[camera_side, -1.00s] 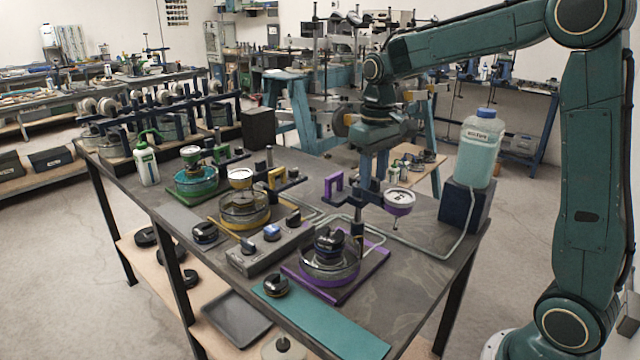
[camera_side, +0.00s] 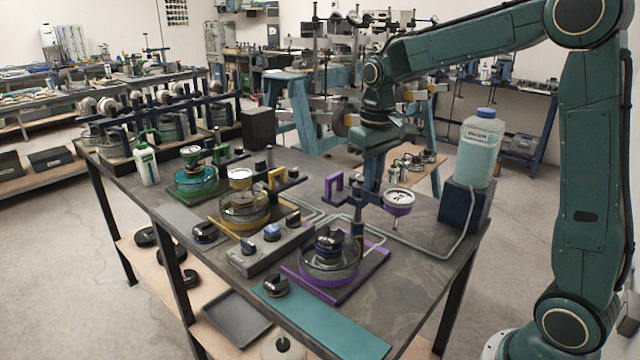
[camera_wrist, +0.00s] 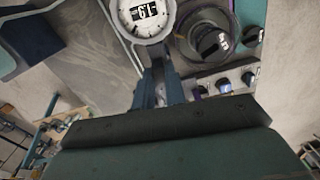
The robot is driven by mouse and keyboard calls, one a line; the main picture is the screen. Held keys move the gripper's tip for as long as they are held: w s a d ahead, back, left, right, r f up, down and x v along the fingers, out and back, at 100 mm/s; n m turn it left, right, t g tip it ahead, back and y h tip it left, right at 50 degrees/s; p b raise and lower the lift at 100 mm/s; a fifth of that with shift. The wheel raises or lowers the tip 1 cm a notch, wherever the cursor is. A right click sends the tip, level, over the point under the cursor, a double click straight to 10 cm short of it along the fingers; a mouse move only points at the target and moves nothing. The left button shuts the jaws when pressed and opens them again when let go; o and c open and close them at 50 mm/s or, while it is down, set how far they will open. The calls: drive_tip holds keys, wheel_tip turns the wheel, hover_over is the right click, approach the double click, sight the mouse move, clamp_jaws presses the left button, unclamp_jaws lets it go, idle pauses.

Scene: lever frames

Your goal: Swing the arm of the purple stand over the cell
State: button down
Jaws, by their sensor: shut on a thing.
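The purple stand has a dark post (camera_side: 357,236) on a purple base plate (camera_side: 372,266). Its swing arm carries a purple handle (camera_side: 333,184) at the left end and a purple-rimmed dial gauge (camera_side: 398,199) at the right end. The gauge also shows in the wrist view (camera_wrist: 145,14). The purple-ringed glass cell (camera_side: 328,268) sits on the plate, front left of the post, with a black knobbed piece (camera_side: 329,240) in it. The gauge is off to the right, not over the cell. My gripper (camera_side: 371,188) points down and is shut on the swing arm; the exact contact is partly hidden.
Yellow (camera_side: 243,207) and green (camera_side: 196,178) stands with cells are further left. A control box with knobs (camera_side: 268,245) is left of the purple plate. A bottle (camera_side: 480,145) on a dark block (camera_side: 465,205) stands right of the gauge, with a tube running along the bench.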

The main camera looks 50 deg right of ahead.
drive_tip(key=shift+a+m, duration=0.1)
drive_tip(key=shift+m, duration=0.2)
drive_tip(key=shift+w+a+m, duration=0.45)
drive_tip(key=shift+w+m, duration=0.1)
drive_tip(key=shift+m, duration=2.1)
drive_tip(key=shift+w+a+m, duration=0.45)
drive_tip(key=shift+w+m, duration=0.15)
drive_tip(key=shift+m, duration=2)
drive_tip(key=shift+w+a+m, duration=0.45)
drive_tip(key=shift+w+m, duration=0.1)
drive_tip(key=shift+m, duration=2.1)
drive_tip(key=shift+r, duration=0.1)
drive_tip(key=c, duration=1.4)
unclamp_jaws()
drive_tip(key=shift+c, duration=0.2)
wheel_tip(320, 180, up, 14)
drive_tip(key=shift+s, duration=0.1)
